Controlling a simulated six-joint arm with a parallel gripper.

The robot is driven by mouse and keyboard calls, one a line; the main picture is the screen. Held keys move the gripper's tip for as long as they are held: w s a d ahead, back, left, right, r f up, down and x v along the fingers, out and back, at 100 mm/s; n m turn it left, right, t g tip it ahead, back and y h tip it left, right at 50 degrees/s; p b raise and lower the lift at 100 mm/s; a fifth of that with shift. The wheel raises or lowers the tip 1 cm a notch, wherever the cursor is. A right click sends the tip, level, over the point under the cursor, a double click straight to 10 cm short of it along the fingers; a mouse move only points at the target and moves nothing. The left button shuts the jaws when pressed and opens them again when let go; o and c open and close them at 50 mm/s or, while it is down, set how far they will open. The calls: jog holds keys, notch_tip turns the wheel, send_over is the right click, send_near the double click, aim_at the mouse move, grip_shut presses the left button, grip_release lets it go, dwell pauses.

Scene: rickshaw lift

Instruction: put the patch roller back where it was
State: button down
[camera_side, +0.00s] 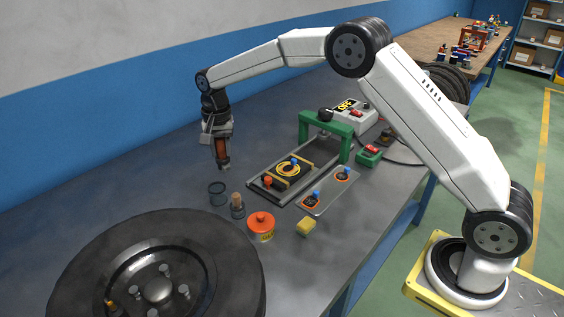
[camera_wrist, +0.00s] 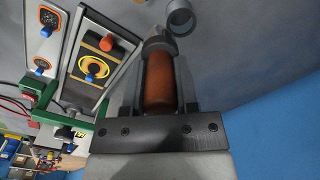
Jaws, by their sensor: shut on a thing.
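The patch roller (camera_side: 222,149) has a reddish-brown handle and a dark end that points down. My gripper (camera_side: 220,138) is shut on it and holds it roughly upright above the bench. In the wrist view the roller (camera_wrist: 160,82) lies between the two fingers of my gripper (camera_wrist: 158,92), dark end away from the palm. An empty-looking dark round holder (camera_side: 217,193) stands on the bench just below and slightly left of the roller. A round grey holder (camera_wrist: 180,19) also shows beyond the roller's end in the wrist view. The roller is apart from it.
A dark cup with a brown-topped tool (camera_side: 237,206), an orange tin (camera_side: 261,227) and a yellow block (camera_side: 306,227) stand nearby. A large wheel (camera_side: 85,270) fills the front left. A tray (camera_side: 263,187) and green arch (camera_side: 304,127) stand right. Bench is clear at left.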

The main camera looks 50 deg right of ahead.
jog(key=w+f, duration=0.4)
jog(key=f, duration=0.1)
jog(key=shift+a, duration=0.15)
jog(key=shift+w+f, duration=0.1)
jog(key=shift+w, duration=0.05)
jog(key=shift+w+f, duration=0.15)
jog(key=shift+f, duration=1.55)
jog(key=shift+f, duration=0.6)
jog(key=shift+c, duration=1.8)
grip_release()
